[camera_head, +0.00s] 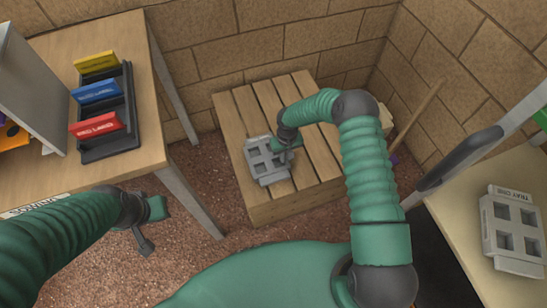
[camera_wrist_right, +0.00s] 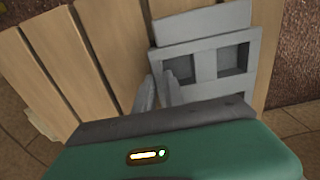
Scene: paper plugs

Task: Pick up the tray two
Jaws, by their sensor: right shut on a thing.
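A grey tray (camera_head: 268,165) with square openings sits on the slatted wooden crate (camera_head: 240,110) in the middle. My right gripper (camera_head: 284,147) reaches down to its upper right edge and is shut on it. In the right wrist view, the grey tray (camera_wrist_right: 205,62) lies just beyond the fingers (camera_wrist_right: 158,92), which meet its near left side. Its label cannot be read. Another grey tray (camera_head: 513,232), marked TRAY ONE, lies on the table at the right.
A wooden table (camera_head: 130,40) at the left holds a dark rack (camera_head: 108,143) with yellow, blue and red labelled blocks. A grey panel (camera_head: 30,85) stands beside it. Brick walls close off the back. The crate's slats are mostly bare.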

